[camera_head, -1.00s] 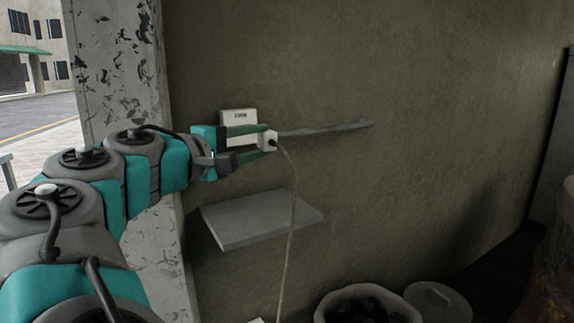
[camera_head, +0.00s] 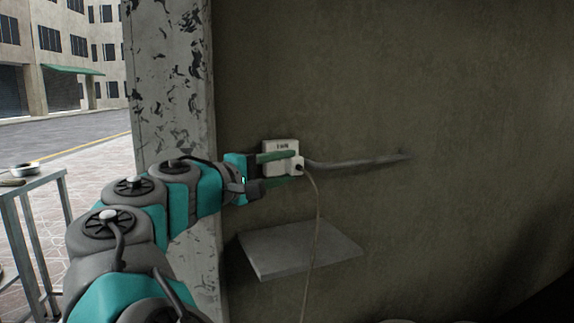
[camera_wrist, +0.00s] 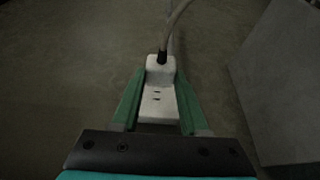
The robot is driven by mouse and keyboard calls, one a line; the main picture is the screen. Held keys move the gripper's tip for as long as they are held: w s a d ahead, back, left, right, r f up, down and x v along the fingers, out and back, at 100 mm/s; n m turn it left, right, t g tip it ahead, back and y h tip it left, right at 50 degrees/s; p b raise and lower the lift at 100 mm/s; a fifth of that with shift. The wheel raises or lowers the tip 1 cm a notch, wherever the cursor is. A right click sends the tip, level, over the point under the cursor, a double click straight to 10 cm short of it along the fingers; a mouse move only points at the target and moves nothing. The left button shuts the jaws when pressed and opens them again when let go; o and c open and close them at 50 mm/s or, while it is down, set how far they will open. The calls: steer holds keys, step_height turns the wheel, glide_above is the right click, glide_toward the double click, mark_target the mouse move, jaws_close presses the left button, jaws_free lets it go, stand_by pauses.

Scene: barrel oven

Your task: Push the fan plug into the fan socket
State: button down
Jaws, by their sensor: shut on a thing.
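The fan socket (camera_head: 281,146) is a white box marked FAN on the wall; in the wrist view its face (camera_wrist: 157,108) shows a pair of slots below the plug. The fan plug (camera_head: 298,166) is a small white block with a pale cord hanging down. It also shows in the wrist view (camera_wrist: 160,70), cord end away from me. My gripper (camera_head: 291,168) is shut on the plug, a green finger on each side, also in the wrist view (camera_wrist: 158,84). The plug overlaps the socket's lower right part; I cannot tell whether its prongs are in.
A grey shelf (camera_head: 298,249) juts from the wall below my gripper. A grey conduit (camera_head: 355,162) runs right from the socket. A peeling pillar (camera_head: 172,95) stands left, and a metal table (camera_head: 38,215) is at the far left.

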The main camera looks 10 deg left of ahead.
steer(key=shift+w+a+p, duration=0.55)
steer(key=shift+w+a, duration=0.25)
steer(key=shift+w, duration=0.2)
steer(key=shift+p, duration=0.35)
stand_by(1.4)
steer(key=shift+w+a+p, duration=0.4)
steer(key=shift+p, duration=0.05)
stand_by(0.5)
steer(key=shift+w+a+r+p, duration=0.15)
steer(key=shift+r+p, duration=0.35)
stand_by(0.3)
steer(key=c, duration=0.6)
jaws_free()
steer(key=shift+r, duration=0.1)
steer(key=shift+o, duration=1.3)
steer(key=shift+w, duration=0.15)
